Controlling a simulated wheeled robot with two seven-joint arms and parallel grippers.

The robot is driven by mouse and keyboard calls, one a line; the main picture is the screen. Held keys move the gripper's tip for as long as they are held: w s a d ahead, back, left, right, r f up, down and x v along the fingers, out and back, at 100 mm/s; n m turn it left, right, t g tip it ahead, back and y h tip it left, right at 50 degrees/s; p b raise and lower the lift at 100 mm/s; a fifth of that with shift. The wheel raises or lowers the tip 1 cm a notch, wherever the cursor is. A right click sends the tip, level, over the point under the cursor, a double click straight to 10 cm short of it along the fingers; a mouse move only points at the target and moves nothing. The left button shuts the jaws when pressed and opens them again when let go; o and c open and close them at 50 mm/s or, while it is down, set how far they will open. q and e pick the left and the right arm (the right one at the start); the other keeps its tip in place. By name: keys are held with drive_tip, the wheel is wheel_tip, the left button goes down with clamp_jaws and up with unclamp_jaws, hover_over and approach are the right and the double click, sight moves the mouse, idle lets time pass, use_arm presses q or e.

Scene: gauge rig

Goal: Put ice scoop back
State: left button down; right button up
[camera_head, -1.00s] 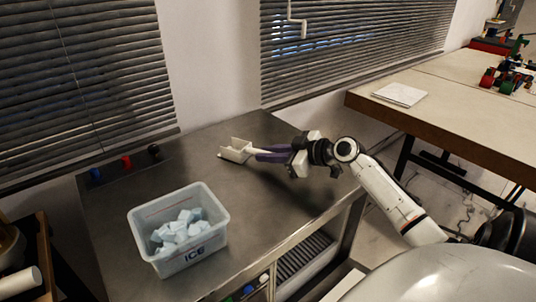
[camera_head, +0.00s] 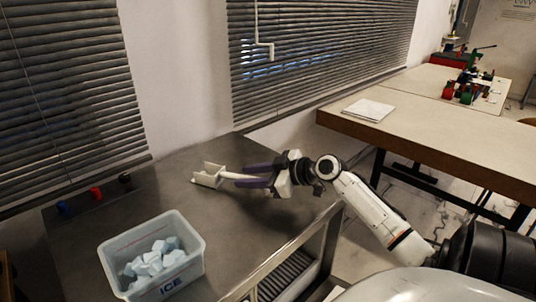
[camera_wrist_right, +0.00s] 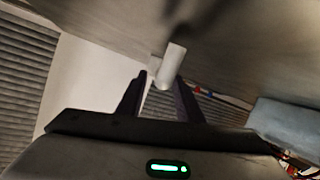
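The white ice scoop (camera_head: 207,176) is on the dark metal table, toward its back edge in the head view. Its pale handle extends right toward my right gripper (camera_head: 243,177). The purple fingers stand apart, one on each side of the handle, with space between them. In the right wrist view, the pale scoop handle (camera_wrist_right: 171,66) shows beyond and between the parted fingertips of my right gripper (camera_wrist_right: 160,80). A clear tub marked ICE (camera_head: 190,262) with pale blue cubes stands at the front left. My left gripper is out of view.
The metal table (camera_head: 225,222) is bare between tub and scoop. Blue, red and black knobs (camera_head: 96,193) line its back left. Blinds (camera_head: 320,50) hang behind. A wooden table (camera_head: 440,128) with papers (camera_head: 369,109) stands at the right.

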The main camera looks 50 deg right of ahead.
drive_tip(key=v, duration=0.8)
drive_tip(key=shift+s+r, duration=0.1)
drive_tip(key=shift+s, duration=0.05)
drive_tip(key=shift+s+d+r, duration=0.2)
drive_tip(key=shift+s+r, duration=0.1)
drive_tip(key=shift+s, duration=0.25)
